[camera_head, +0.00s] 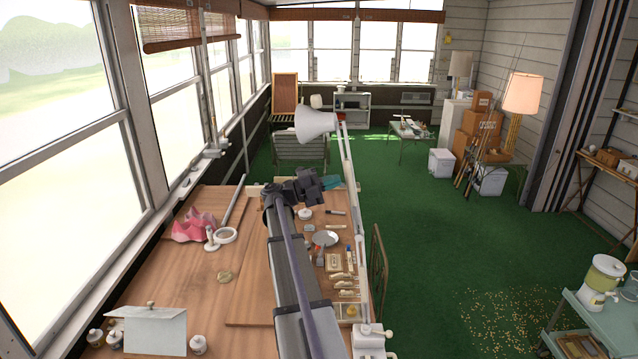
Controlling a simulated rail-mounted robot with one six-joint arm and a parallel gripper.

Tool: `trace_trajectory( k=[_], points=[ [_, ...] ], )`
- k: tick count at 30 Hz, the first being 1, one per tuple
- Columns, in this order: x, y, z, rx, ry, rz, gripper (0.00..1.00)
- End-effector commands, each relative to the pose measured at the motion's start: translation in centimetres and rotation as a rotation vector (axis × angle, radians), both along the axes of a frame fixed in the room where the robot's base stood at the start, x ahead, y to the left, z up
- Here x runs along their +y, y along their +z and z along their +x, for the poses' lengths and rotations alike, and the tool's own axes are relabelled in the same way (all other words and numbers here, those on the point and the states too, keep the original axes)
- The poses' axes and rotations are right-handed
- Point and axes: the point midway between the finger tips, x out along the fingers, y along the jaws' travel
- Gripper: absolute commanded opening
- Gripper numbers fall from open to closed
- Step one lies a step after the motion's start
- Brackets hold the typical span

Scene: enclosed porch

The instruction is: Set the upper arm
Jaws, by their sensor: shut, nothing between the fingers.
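A white jointed lamp stands at the right edge of the wooden workbench (180,275). Its white shade (316,123) hangs at the top, facing left. Its upper arm (347,160) runs from near the shade down to a joint near the bench's far right corner. Its lower arm (361,270) runs from there toward the white clamp base (372,338) at the near right corner. My dark gripper (318,184) is shut and empty over the far part of the bench. In the picture it lies left of the upper arm and below the shade, apart from both.
A white ring magnifier (227,236) and pink cloth (194,226) lie on the left of the bench. A round dish (325,239) and several small tools lie right of my arm. A chair (301,148) stands beyond the bench. Green floor (440,230) at right is mostly open.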

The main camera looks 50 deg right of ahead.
Motion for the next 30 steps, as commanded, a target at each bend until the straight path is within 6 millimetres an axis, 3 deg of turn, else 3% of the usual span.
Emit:
trace_trajectory(
  k=[10,17,26,30],
  points=[
    [-0.2,0.1,-0.2,0.000,0.000,0.000,0.00],
    [-0.8,0.8,-1.8,0.001,0.001,0.001,0.00],
    [-0.8,0.6,-1.6,0.000,0.001,0.000,0.00],
    [0.2,0.2,-0.8,0.000,0.002,0.000,0.00]
  ],
)
